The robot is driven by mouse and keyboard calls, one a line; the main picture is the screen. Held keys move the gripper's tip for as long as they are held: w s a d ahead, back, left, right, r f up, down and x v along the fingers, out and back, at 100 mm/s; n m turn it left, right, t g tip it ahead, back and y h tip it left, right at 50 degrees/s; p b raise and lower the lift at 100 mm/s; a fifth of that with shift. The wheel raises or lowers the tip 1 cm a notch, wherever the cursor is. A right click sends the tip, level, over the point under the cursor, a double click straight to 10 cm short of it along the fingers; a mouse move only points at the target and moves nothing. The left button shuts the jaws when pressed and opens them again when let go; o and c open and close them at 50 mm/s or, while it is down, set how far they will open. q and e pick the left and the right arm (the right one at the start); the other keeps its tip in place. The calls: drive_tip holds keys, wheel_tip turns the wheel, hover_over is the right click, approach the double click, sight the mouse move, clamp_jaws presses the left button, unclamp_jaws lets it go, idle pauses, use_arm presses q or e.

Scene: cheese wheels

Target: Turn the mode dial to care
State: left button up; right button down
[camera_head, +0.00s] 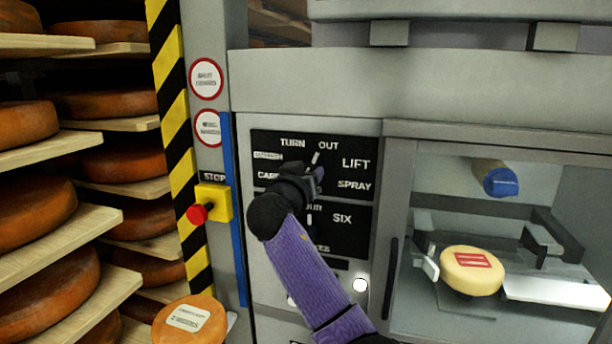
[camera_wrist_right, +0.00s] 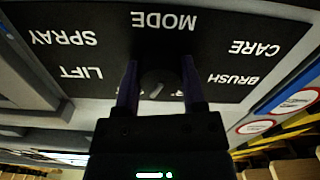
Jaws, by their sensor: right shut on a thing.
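The mode dial (camera_wrist_right: 158,82) is a dark round knob with a light pointer mark, on a black panel (camera_head: 356,141) lettered TURN, OUT, LIFT, SPRAY and CARE. In the right wrist view the lettering is upside down, with MODE, CARE and BRUSH readable. My right gripper (camera_head: 311,180) is at the panel and covers most of the dial in the head view. In the right wrist view its two fingers (camera_wrist_right: 160,66) are on either side of the dial, shut on it. I cannot tell for sure which word the pointer faces. My left gripper is out of view.
A second black panel (camera_head: 356,232) lies below, partly hidden by my right arm. A red stop button (camera_head: 197,214) on a yellow box is to the left. Shelves of cheese wheels (camera_head: 37,207) stand farther left. A glass-fronted bay at right holds a pale cheese (camera_head: 471,270).

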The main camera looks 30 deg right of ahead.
drive_tip(key=shift+r+n+p, duration=0.15)
drive_tip(key=shift+n+p, duration=0.8)
drive_tip(key=shift+n, duration=0.05)
drive_tip(key=n+p, duration=0.3)
drive_tip(key=n, duration=0.1)
drive_tip(key=shift+n, duration=0.3)
drive_tip(key=n+p, duration=0.5)
drive_tip(key=n, duration=0.1)
drive_tip(key=n+p, duration=0.2)
drive_tip(key=n, duration=0.2)
drive_tip(key=n+p, duration=0.3)
drive_tip(key=shift+n, duration=0.3)
drive_tip(key=n+p, duration=0.2)
drive_tip(key=n, duration=0.2)
use_arm(q)
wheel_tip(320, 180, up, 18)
drive_tip(key=p, duration=0.1)
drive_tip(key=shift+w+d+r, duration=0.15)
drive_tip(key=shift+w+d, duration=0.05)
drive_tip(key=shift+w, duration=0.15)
use_arm(e)
drive_tip(key=shift+n, duration=1.3)
